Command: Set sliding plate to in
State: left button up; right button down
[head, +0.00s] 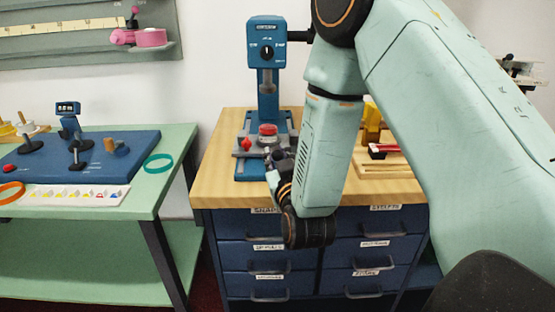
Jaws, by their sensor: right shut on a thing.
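A blue press (267,60) with a black dial on its head stands on the wooden top of the drawer counter. At its foot is the grey sliding plate (256,152), low on the press base, with a round red-topped piece (267,130) above it under the press column. A red knob (246,143) sits at the left of the base. My right gripper (272,160) is at the plate's front edge and is shut on the front of the plate; its fingers and wrist hide the exact hold. My left gripper is not in view.
A wooden rack (385,165) with a red and black item and a yellow stand (372,122) is right of the press, partly behind my arm. A green table (180,140) with a blue board (100,160) stands left, beyond a gap. The counter's left strip is bare.

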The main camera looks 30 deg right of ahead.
jog(key=shift+s, duration=0.1)
jog(key=c, duration=1.1)
grip_release()
jog(key=shift+c, duration=0.2)
jog(key=v, duration=0.6)
jog(key=shift+a, duration=0.1)
jog(key=shift+s+a, duration=0.15)
jog(key=shift+s, duration=0.55)
jog(key=shift+c, duration=0.3)
